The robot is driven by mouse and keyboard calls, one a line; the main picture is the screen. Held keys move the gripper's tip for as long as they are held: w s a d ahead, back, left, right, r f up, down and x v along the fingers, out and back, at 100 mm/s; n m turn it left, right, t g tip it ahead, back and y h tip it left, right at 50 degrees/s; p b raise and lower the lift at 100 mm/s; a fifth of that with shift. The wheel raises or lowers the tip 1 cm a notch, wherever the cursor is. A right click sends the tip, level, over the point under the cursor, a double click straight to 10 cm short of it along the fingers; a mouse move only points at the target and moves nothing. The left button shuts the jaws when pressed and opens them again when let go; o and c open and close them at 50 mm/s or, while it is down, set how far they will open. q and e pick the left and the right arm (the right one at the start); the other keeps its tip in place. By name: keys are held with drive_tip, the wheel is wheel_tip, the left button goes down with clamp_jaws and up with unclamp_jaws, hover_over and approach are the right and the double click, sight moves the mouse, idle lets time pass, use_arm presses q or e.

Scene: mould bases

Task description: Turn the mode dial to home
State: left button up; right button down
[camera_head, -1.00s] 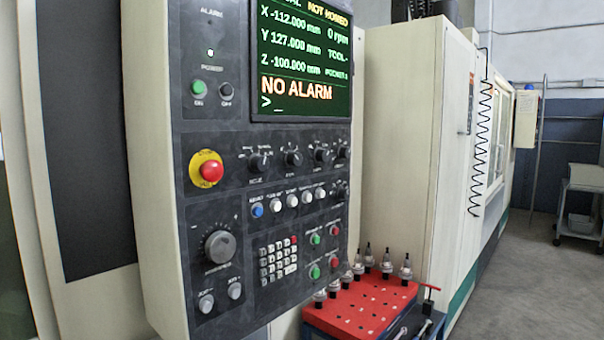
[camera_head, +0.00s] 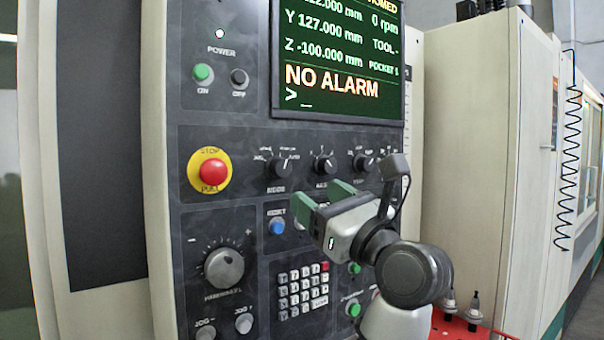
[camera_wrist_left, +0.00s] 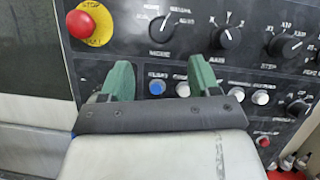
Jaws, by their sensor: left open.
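The mode dial (camera_head: 279,167) is a black round knob with a pale pointer line on the dark control panel, right of the red stop button. In the head view its pointer tilts up to the right. It also shows in the left wrist view (camera_wrist_left: 161,29), beyond the fingers. My left gripper (camera_head: 322,198) has green fingers, apart and empty. It is below and right of the mode dial in the head view, not touching it. In the left wrist view the dial lies ahead, roughly between the two fingers (camera_wrist_left: 161,78). My right gripper is not in view.
The red stop button (camera_head: 213,171) is left of the dial; the axis dial (camera_head: 325,163) is right of it. The blue reset button (camera_head: 277,226) sits below. The screen (camera_head: 340,60) reads NO ALARM. A red tool tray (camera_head: 450,326) stands low at right.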

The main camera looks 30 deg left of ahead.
sight(285, 172)
use_arm(q)
drive_tip(key=p+x, duration=0.2)
drive_tip(key=x, duration=0.6)
drive_tip(key=shift+w, duration=0.1)
drive_tip(key=shift+w+a+r+p, duration=0.2)
drive_tip(key=shift+a+p, duration=0.15)
drive_tip(key=shift+a, duration=0.2)
drive_tip(key=shift+c, duration=0.3)
